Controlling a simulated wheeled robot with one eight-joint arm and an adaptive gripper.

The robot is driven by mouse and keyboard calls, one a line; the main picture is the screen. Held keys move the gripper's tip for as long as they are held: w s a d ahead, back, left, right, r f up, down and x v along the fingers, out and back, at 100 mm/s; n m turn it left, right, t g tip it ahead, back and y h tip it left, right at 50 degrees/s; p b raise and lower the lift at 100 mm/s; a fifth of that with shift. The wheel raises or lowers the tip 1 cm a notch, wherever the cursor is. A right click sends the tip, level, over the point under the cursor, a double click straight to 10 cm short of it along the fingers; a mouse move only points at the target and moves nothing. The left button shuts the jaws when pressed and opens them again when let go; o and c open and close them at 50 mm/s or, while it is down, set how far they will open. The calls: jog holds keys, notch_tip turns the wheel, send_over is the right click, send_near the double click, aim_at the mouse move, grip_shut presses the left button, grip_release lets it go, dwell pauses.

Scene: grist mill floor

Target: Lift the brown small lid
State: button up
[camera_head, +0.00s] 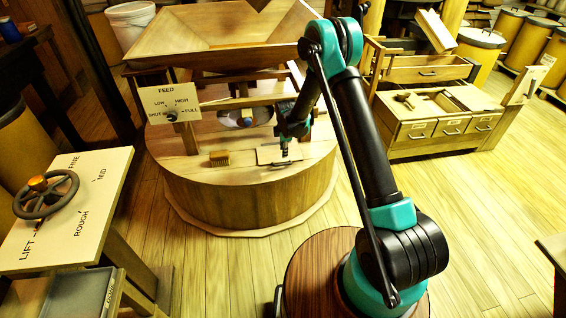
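A small flat brown lid (267,155) lies on the round wooden mill casing (240,200), near its front right edge. A small dark bar shows along its front. My gripper (285,152) points down over the right half of the lid. It is small and dark here, and I cannot tell whether its fingers touch the lid or whether they are open or shut. My teal and black arm reaches in from the lower right and covers part of the casing to the right of the lid.
A small brush (219,158) lies on the casing left of the lid. A feed dial board (170,103) and a wooden hopper (215,40) stand behind. A handwheel panel (65,205) is at left. A drawer bench (440,110) is at right. The plank floor between is clear.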

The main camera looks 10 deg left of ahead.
send_near(283, 161)
jog(key=s+f, duration=0.2)
jog(key=f, duration=0.1)
jog(key=s+f, duration=0.1)
jog(key=f, duration=0.1)
jog(key=shift+s, duration=0.2)
grip_shut()
